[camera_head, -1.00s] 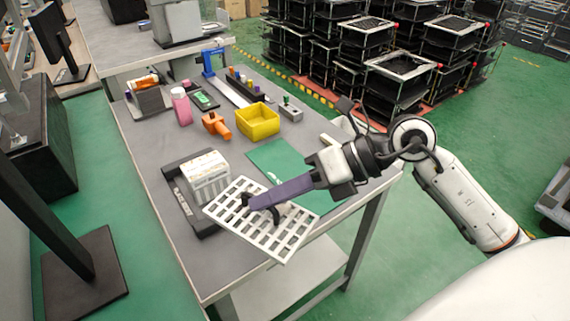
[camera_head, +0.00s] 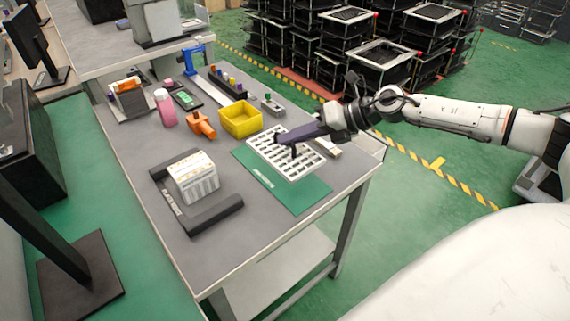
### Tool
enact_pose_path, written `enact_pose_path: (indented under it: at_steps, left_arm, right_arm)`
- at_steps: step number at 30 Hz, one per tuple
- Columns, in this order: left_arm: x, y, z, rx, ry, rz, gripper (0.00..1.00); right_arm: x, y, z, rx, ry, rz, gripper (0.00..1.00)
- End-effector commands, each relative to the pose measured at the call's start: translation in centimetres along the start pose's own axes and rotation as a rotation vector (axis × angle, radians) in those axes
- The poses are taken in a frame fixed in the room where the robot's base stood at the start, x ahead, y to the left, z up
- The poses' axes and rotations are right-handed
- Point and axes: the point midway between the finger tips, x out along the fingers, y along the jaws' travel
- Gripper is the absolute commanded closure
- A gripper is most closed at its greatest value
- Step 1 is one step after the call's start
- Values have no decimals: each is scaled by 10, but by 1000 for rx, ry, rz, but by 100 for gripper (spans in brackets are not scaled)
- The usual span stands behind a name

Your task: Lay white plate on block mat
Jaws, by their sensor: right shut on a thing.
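The white plate (camera_head: 287,165) is a flat grid with rows of slots. It is over the back part of the green mat (camera_head: 301,196), and I cannot tell whether it touches the mat. My right gripper (camera_head: 288,147), with purple fingers, is shut on the plate from above. The mat's front and left parts show bare, with small white print near its left edge. My left gripper is not in view.
A black holder (camera_head: 213,215) with a white block (camera_head: 193,178) stands left of the mat. A yellow bin (camera_head: 240,119), an orange tool (camera_head: 201,125) and a pink bottle (camera_head: 165,108) stand behind. A small pale box (camera_head: 328,148) lies right of the plate. The table front is clear.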

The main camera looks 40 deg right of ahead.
Motion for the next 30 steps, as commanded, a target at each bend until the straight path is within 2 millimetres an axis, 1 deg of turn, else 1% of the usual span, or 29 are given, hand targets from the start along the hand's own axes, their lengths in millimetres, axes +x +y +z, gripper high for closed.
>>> enact_pose_path:
  at_steps: [1,3,8,15,28,29,30]
  left_arm:
    - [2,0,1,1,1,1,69]
    - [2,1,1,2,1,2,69]
    - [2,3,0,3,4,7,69]
    - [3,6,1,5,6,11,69]
    - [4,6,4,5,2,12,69]
    - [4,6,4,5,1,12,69]
    - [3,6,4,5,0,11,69]
  right_arm:
    - [8,-8,-8,5,2,1,100]
    - [14,-16,-13,4,1,2,100]
    - [22,-25,-20,1,0,2,100]
    - [39,-46,-37,1,1,3,100]
    - [43,-52,-41,0,1,3,100]
    - [43,-52,-41,0,3,2,86]
    - [42,-51,-41,0,3,2,79]
